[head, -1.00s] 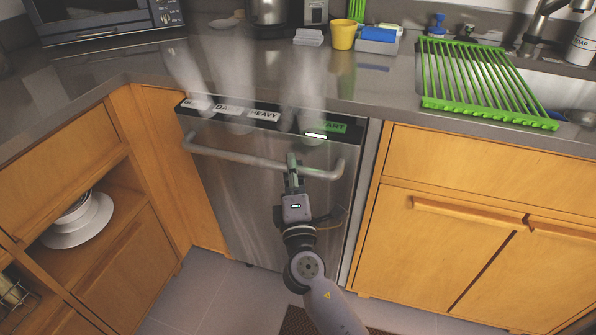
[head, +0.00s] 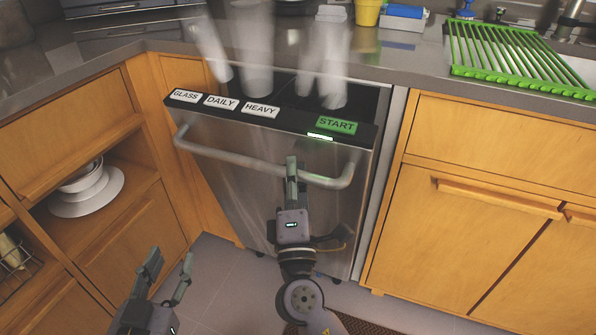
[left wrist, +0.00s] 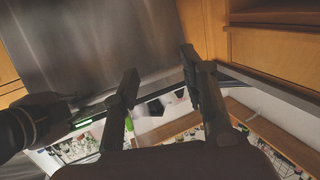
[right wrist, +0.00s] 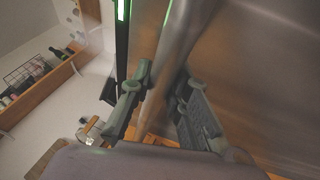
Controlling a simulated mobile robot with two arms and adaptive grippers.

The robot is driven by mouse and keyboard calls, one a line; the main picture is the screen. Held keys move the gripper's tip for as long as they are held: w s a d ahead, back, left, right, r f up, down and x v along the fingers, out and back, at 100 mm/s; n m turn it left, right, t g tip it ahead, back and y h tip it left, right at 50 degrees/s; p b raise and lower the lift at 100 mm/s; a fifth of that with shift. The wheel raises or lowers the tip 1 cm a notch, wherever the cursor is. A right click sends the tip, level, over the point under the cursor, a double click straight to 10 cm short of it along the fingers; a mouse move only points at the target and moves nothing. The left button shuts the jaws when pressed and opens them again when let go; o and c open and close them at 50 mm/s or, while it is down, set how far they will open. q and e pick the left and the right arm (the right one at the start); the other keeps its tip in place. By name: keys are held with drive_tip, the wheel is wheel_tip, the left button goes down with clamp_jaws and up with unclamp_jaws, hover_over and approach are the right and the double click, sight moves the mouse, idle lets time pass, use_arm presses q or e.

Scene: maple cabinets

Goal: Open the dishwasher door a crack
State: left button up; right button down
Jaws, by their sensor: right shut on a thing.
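The dishwasher door (head: 225,185) is a steel panel under the counter, tilted outward at the top. A dark gap shows between its top edge and the counter. Its control strip has GLASS, DAILY, HEAVY and a green START label (head: 337,126). The bar handle (head: 240,163) runs across the door. My right gripper (head: 292,168) is shut on the handle near its right end; the right wrist view shows the bar (right wrist: 172,60) between its fingers. My left gripper (head: 170,272) is open and empty, low and left of the door, apart from it.
Maple cabinets (head: 480,200) stand right of the dishwasher, and open shelves with white dishes (head: 85,195) stand left. A green drying rack (head: 510,60) and yellow cup (head: 367,12) are on the counter. Pale translucent shapes blur over the door's top. Floor in front is mostly clear.

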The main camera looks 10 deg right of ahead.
use_arm(q)
drive_tip(key=r+t, duration=0.2)
drive_tip(key=r, duration=0.1)
drive_tip(key=r+t+h+b, duration=0.1)
drive_tip(key=r, duration=0.1)
drive_tip(key=shift+d+r, duration=0.1)
drive_tip(key=shift+d, duration=0.25)
use_arm(e)
drive_tip(key=shift+s+a+f, duration=0.4)
drive_tip(key=shift+s+a, duration=0.15)
drive_tip(key=shift+s, duration=0.1)
use_arm(q)
drive_tip(key=shift+w, duration=0.1)
use_arm(e)
drive_tip(key=c, duration=1.5)
unclamp_jaws()
drive_tip(key=shift+r, duration=0.1)
drive_tip(key=shift+d, duration=0.1)
drive_tip(key=v, duration=1.2)
drive_tip(key=shift+f, duration=0.25)
